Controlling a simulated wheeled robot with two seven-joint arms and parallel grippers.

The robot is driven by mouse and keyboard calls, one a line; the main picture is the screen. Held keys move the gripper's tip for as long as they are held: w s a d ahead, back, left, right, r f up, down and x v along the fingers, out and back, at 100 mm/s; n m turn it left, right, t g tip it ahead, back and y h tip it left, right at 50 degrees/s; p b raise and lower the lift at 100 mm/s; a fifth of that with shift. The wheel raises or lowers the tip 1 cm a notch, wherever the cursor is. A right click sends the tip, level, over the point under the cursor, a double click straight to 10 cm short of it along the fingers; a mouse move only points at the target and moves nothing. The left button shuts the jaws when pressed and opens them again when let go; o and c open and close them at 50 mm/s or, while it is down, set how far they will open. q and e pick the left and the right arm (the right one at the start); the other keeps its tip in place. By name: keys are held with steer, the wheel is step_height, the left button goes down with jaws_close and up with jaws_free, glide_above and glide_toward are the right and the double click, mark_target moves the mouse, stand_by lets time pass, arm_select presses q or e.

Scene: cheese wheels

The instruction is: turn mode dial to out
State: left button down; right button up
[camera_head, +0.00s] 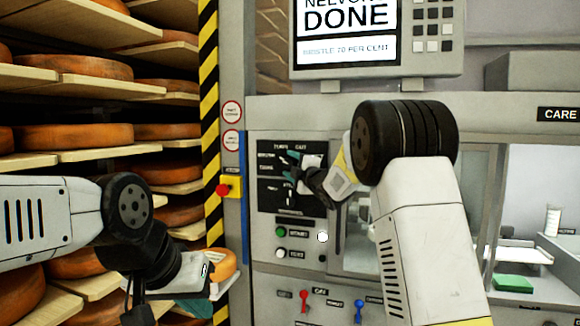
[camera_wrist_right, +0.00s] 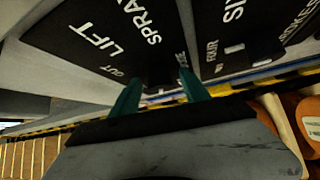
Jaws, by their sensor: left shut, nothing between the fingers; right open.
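The black dial plate (camera_head: 268,196) is on the grey control panel, with white lettering and knobs. My right gripper (camera_head: 290,167) is in front of its upper part. In the right wrist view its two teal fingers are apart, over the plate (camera_wrist_right: 90,40) with the words LIFT, SPRAY and OUT. A small dark knob (camera_wrist_right: 159,77) seems to lie between the fingertips; whether they touch it I cannot tell. The dial's pointer is not clear. My left gripper (camera_head: 222,287) is shut and empty at the lower left, in front of the shelves.
Below the plate are a green button (camera_head: 281,232) and a white button (camera_head: 281,253). A red emergency knob (camera_head: 222,190) on a yellow box is to the left. Red and blue levers are lower down. Cheese shelves (camera_head: 90,155) fill the left. A screen (camera_head: 345,35) above reads DONE.

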steer(key=shift+c, duration=0.2)
jaws_close()
stand_by(0.3)
